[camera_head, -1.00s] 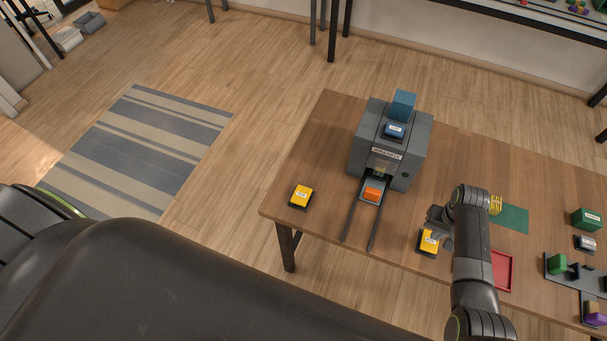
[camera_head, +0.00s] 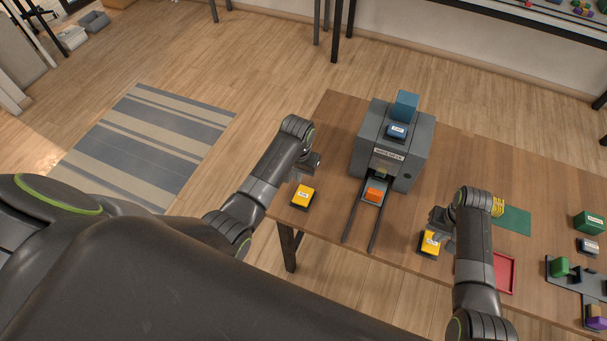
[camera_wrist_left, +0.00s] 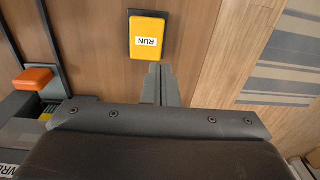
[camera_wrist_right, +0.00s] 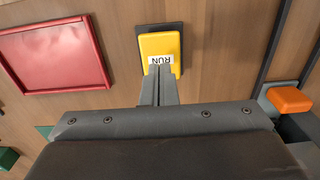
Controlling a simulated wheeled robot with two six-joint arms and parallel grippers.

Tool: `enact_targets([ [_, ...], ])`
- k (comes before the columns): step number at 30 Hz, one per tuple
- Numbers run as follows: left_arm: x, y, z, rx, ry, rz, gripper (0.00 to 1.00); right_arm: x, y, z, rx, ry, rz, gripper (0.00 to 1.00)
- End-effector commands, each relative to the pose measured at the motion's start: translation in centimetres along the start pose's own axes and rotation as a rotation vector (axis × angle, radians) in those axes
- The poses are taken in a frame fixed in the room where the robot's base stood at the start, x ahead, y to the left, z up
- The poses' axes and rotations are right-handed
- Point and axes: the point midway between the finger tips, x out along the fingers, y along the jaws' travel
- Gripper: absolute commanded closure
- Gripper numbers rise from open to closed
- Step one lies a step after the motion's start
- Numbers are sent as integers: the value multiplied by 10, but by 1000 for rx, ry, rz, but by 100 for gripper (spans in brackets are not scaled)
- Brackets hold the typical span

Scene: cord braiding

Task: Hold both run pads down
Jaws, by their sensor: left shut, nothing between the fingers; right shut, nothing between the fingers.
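The left run pad (camera_head: 303,195) is a yellow block on a dark base near the table's left end. It also shows in the left wrist view (camera_wrist_left: 147,38) with its RUN label. My left gripper (camera_head: 303,178) is shut and empty, its tips at the near edge of that pad; I cannot tell if they touch. The right run pad (camera_head: 430,242) is a like yellow block, right of the machine. In the right wrist view the same pad (camera_wrist_right: 160,44) lies under the tips of my right gripper (camera_wrist_right: 159,68), which is shut, empty and overlaps its RUN label.
A grey machine (camera_head: 416,146) with a blue block on top stands between the pads. Two dark rails and an orange block (camera_head: 375,195) lie in front of it. A red tray (camera_head: 503,272) and a green mat (camera_head: 514,220) are at right.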

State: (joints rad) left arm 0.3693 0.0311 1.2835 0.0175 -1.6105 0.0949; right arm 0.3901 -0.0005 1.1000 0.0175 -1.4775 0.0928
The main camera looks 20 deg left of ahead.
Motion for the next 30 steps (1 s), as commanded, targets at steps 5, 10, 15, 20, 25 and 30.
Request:
enact_targets([
  [5, -10, 19, 4, 14, -31, 24, 100, 0, 0, 0, 0, 0, 0, 100],
  [10, 0, 20, 4, 15, -36, 25, 100, 0, 0, 0, 0, 0, 0, 100],
  [15, 19, 21, 6, 15, -36, 25, 100, 0, 0, 0, 0, 0, 0, 100],
  [20, 38, 21, 6, 15, -37, 25, 100, 0, 0, 0, 0, 0, 0, 100],
  [25, 45, 21, 6, 14, -33, 25, 100, 0, 0, 0, 0, 0, 0, 100],
  [30, 53, 21, 6, 14, -35, 25, 100, 0, 0, 0, 0, 0, 0, 100],
])
